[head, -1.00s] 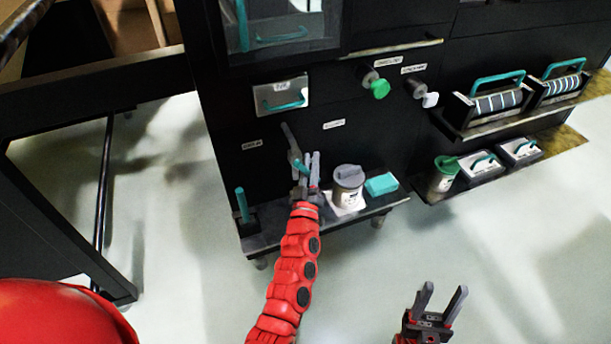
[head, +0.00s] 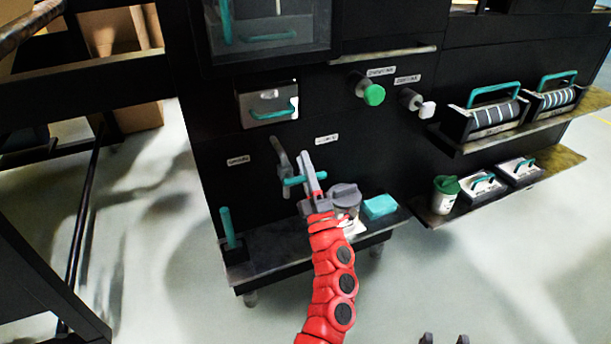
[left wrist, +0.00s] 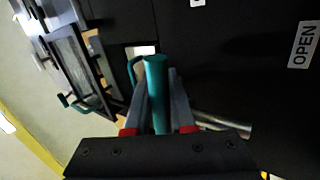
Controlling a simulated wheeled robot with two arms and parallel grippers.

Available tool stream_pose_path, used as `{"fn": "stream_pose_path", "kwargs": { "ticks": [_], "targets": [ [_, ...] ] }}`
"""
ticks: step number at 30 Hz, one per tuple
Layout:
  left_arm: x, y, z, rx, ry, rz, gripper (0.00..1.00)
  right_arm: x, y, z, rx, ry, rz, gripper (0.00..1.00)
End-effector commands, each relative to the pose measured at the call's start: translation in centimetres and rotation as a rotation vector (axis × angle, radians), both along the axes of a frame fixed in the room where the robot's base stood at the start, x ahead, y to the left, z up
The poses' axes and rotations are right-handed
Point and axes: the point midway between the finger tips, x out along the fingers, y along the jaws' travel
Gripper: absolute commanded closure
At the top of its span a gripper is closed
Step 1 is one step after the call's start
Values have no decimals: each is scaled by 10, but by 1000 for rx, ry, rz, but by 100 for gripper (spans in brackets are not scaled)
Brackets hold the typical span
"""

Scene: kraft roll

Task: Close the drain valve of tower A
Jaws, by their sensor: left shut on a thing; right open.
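The valve on the black panel has a grey lever (head: 281,153) with a teal handle (head: 294,181) at its lower end. My left gripper (head: 313,178) is shut on this teal handle. In the left wrist view the teal handle (left wrist: 157,85) stands between the two fingers of my left gripper (left wrist: 158,100). A label reading OPEN (left wrist: 303,45) is at the right of that view. In the head view two small labels, one left (head: 238,160) and one right (head: 326,139) of the lever, are too small to read. My right gripper (head: 444,338) shows only its fingertips, apart, at the bottom edge.
A low shelf (head: 275,262) below the valve bears a grey-lidded canister (head: 345,192), partly behind my left gripper, a teal block (head: 380,206) and an upright teal handle (head: 227,225). Green (head: 374,95) and white (head: 427,110) knobs are higher right. Open floor lies right of the shelf.

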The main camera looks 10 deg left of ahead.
Motion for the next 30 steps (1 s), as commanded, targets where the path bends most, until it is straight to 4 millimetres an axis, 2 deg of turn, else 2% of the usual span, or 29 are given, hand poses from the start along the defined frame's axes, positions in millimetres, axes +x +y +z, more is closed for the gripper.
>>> {"fn": "stream_pose_path", "kwargs": {
  "ticks": [7,24,25,29,30],
  "targets": [
    [0,1,3,-72,-49,-1,100,-2,0,-9,-13,-10,-1,50],
    [-1,1,5,-94,-64,0,100,-3,0,-9,-17,-15,-1,50],
    [-1,1,6,-94,-64,0,73,-3,0,-9,-17,-15,-1,50],
    [-1,1,5,-94,-64,0,49,-3,0,-9,-17,-15,-1,50],
    [-1,1,5,-94,-64,0,48,-3,0,-9,-17,-16,-1,50]
  ]
}}
